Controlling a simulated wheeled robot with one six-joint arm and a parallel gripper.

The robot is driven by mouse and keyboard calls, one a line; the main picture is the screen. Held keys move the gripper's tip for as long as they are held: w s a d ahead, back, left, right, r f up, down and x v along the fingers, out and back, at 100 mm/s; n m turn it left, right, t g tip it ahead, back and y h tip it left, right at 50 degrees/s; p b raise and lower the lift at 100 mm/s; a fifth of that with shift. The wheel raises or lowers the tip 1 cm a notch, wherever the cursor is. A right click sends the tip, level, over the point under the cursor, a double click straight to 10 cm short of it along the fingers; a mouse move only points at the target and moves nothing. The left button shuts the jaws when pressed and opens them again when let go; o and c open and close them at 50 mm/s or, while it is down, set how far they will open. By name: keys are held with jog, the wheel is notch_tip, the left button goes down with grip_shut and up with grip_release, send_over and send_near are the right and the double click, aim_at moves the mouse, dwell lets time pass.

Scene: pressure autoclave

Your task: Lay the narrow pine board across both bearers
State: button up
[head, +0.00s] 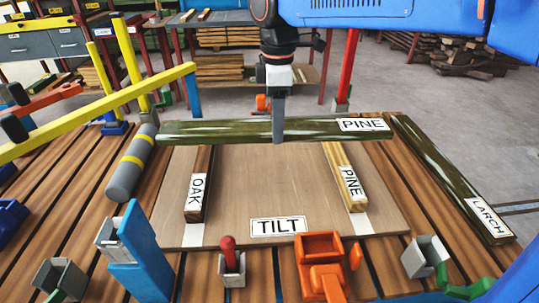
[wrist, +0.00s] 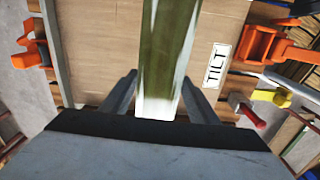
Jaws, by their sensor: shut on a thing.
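My gripper (head: 279,132) is shut on a long green board labelled PINE (head: 220,130), near the board's middle. The board runs left to right, roughly level, across the far ends of two short wooden bearers. The left bearer is labelled OAK (head: 200,180) and the right one PINE (head: 345,175). Both lie on a flat panel labelled TILT (head: 270,185). The board hides the bearers' far ends, so I cannot tell whether it touches them. In the wrist view the board (wrist: 168,50) passes between my gripper's fingers (wrist: 160,95).
A green board labelled LARCH (head: 450,175) lies at the right. An orange clamp (head: 320,255), a red-knobbed fixture (head: 230,262) and a blue post (head: 135,255) stand in front.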

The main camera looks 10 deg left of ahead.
jog(key=shift+s+a+f, duration=0.1)
jog(key=shift+s+a, duration=0.1)
jog(key=shift+a, duration=0.05)
jog(key=shift+f, duration=4.9)
jog(key=shift+f, duration=0.15)
jog(key=o, duration=1.5)
jog(key=shift+c, duration=0.2)
notch_tip(320, 180, up, 12)
jog(key=shift+r, duration=0.15)
jog(key=shift+s, duration=0.15)
